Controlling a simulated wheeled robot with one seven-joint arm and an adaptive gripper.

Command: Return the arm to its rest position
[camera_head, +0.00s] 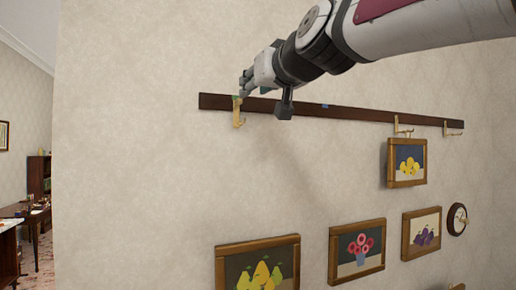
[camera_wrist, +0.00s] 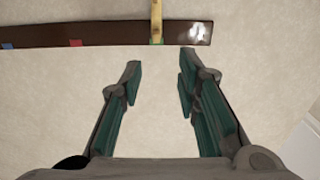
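My arm reaches in from the upper right of the head view, raised in front of the wall. My gripper (camera_head: 246,84) is near the left end of a dark wooden rail (camera_head: 300,107). A brass hook (camera_head: 239,118) hangs on the rail just below the fingers in that view. In the wrist view my gripper (camera_wrist: 160,64) has its two green-padded fingers spread, with only bare wall showing between them. The hook (camera_wrist: 157,22) and the rail (camera_wrist: 110,34) lie beyond the fingertips there. Whether a finger touches the hook I cannot tell.
More brass hooks (camera_head: 403,130) sit on the rail's right part. Framed pictures of lemons (camera_head: 408,163), pears (camera_head: 258,264), flowers (camera_head: 357,250) and plums (camera_head: 421,233) are on the wall, with a round clock (camera_head: 457,219). A table (camera_head: 28,216) stands far left.

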